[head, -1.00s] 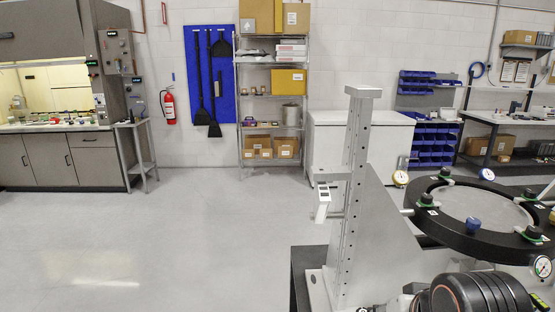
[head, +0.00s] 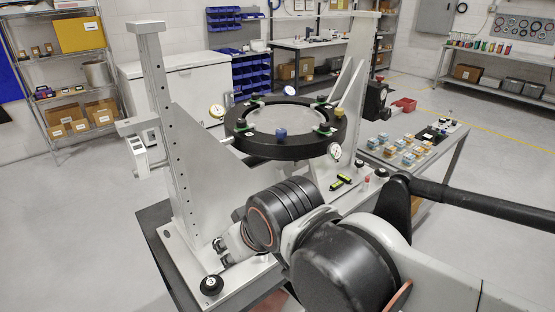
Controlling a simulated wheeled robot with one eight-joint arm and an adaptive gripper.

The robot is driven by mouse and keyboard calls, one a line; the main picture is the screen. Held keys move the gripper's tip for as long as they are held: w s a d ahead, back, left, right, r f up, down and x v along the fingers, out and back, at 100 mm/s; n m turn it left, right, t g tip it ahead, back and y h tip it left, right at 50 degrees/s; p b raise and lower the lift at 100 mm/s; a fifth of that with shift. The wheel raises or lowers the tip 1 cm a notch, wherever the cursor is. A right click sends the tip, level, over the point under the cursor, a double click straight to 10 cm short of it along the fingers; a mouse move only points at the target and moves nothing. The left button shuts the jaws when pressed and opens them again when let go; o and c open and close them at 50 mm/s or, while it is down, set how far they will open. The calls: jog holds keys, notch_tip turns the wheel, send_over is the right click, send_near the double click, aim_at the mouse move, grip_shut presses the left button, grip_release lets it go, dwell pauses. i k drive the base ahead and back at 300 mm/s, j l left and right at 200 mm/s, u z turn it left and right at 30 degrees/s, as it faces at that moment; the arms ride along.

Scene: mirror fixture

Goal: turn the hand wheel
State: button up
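The mirror fixture has a thick black ring (head: 252,147) held level between pale upright plates, with several dark knobs and dial gauges around it. A small black round part with a pale centre (head: 211,285) sits at the front left corner of the fixture's base plate. I cannot tell for sure whether it is the hand wheel; no larger spoked wheel shows. My arm comes in from the lower right, its dark ribbed joint (head: 285,212) in front of the fixture. A grey and dark part at its end, likely my gripper (head: 232,242), is low over the base plate. Its fingers cannot be made out.
A bench (head: 457,152) to the right of the fixture carries several small blue, white and orange blocks. A white cabinet (head: 180,85) and a wire shelf (head: 75,85) stand behind. The floor (head: 85,220) to the left is clear.

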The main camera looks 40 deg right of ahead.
aim_at(385, 113)
jog(key=z, duration=1.85)
